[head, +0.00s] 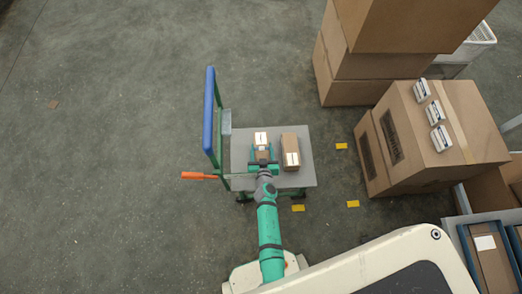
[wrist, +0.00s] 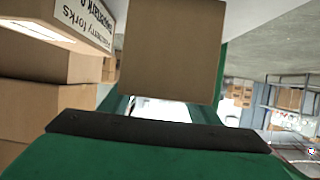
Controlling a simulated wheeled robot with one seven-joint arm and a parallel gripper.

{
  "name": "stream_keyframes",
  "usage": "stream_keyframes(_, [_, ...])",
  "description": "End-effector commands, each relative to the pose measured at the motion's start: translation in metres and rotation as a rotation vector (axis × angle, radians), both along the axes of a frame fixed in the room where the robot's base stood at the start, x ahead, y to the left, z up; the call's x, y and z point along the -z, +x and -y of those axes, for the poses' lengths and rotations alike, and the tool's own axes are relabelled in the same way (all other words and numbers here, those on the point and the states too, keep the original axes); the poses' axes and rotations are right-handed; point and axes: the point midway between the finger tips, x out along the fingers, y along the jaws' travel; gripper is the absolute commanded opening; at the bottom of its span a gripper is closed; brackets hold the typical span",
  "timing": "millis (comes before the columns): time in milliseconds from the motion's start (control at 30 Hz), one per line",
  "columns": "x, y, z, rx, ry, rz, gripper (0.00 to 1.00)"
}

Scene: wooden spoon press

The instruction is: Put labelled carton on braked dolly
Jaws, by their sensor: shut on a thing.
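My gripper (head: 262,163) is shut on a small brown carton (head: 261,138) with a white label on top. The held carton's plain brown face fills the upper middle of the wrist view (wrist: 172,50). It is over the deck of the grey dolly (head: 305,178); I cannot tell whether it touches the deck. A second brown carton (head: 290,142), also with a white patch, sits on the deck just right of it. A carton with upside-down print including "forks" (wrist: 85,20) shows in the wrist view. The dolly has a blue handle (head: 209,110) and an orange lever (head: 199,176) at left.
Large brown cartons (head: 385,80) stand stacked at upper right. Another large carton (head: 455,115) bears several small white packs. Yellow floor marks (head: 341,146) lie right of the dolly. A blue-edged tray (head: 466,240) is at lower right.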

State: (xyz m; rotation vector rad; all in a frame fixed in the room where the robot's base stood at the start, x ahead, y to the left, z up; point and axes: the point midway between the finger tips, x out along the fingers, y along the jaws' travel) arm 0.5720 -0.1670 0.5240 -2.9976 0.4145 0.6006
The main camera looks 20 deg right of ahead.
Motion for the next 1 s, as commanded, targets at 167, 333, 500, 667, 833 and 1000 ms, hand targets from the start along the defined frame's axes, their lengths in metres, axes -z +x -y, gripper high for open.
stream_keyframes(167, [0.007,0.002,0.005,0.010,0.004,-0.001,0.20])
stream_keyframes(333, [0.010,0.004,0.008,0.015,0.003,-0.001,0.20])
stream_keyframes(500, [0.012,0.006,0.004,0.007,0.003,-0.001,0.20])
stream_keyframes(667, [0.014,0.011,0.003,0.004,0.002,0.001,0.20])
stream_keyframes(833, [0.019,0.014,0.005,0.002,0.000,0.002,0.20])
stream_keyframes(1000, [0.029,0.015,0.004,0.000,0.005,0.000,0.20])
